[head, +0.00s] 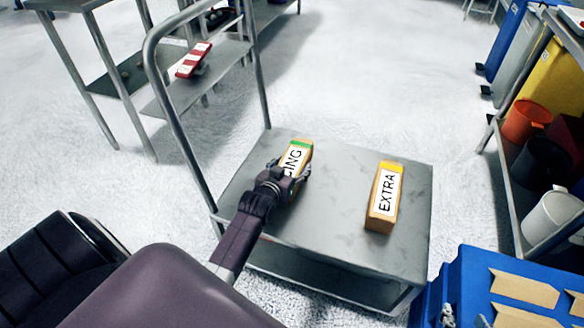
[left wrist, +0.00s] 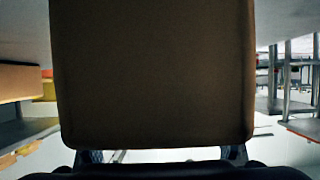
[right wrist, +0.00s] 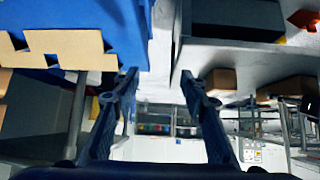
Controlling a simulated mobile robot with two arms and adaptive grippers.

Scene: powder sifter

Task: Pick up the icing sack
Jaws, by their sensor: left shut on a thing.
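The icing sack (head: 298,152) is a brown block with a white label and green top band. It is at the far left part of the cart top (head: 335,235); I cannot tell whether it touches the surface. My left gripper (head: 285,178) is shut on it and covers part of the label. The icing sack (left wrist: 155,75) fills the middle of the left wrist view, between the fingers. My right gripper (right wrist: 160,82) is open and empty, its fingers spread in the right wrist view. The EXTRA sack (head: 385,200), with a yellow top, stands on the cart's right side.
The cart's metal handle (head: 180,120) rises at the left. A blue bin (head: 480,275) with cardboard pieces is at the lower right. A shelf with an orange bucket (head: 525,120) and others stands on the right. Steel tables stand at the back left. Floor behind the cart is clear.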

